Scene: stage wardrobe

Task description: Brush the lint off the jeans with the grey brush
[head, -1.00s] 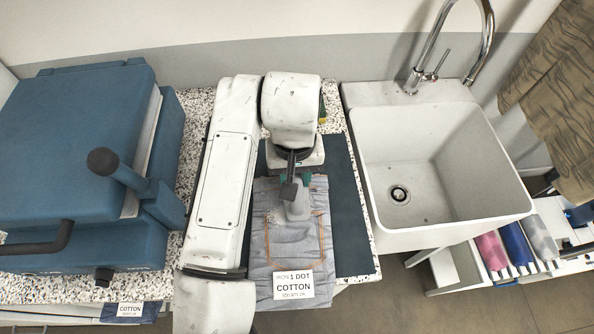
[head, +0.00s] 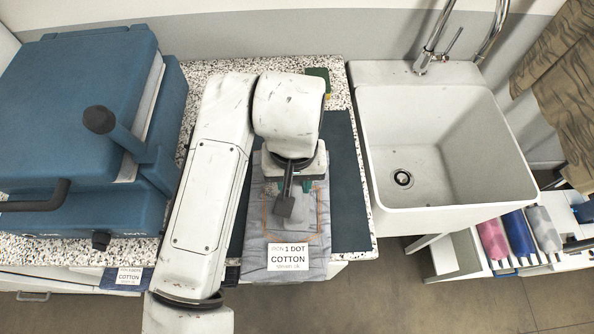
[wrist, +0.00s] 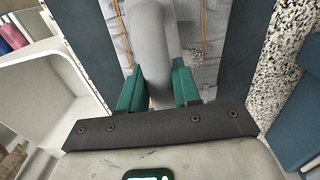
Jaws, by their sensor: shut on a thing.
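The folded grey-blue jeans (head: 313,219) with orange stitching lie on a dark teal mat (head: 349,190); they also show in the wrist view (wrist: 207,18). My gripper (wrist: 158,88) has its green fingers closed on the grey brush (wrist: 150,38), which extends over the jeans. In the head view the brush (head: 291,216) is partly hidden by my wrist, and its contact with the cloth is hard to judge. A small patch of pale specks (wrist: 198,56), perhaps lint, shows on the jeans right of the brush.
A white label (head: 288,257) reading "1 DOT COTTON" lies at the jeans' front end. A blue press (head: 75,120) stands left on the speckled counter (head: 215,75). A white sink (head: 440,165) is at right. A green-and-yellow item (head: 318,77) lies behind my arm.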

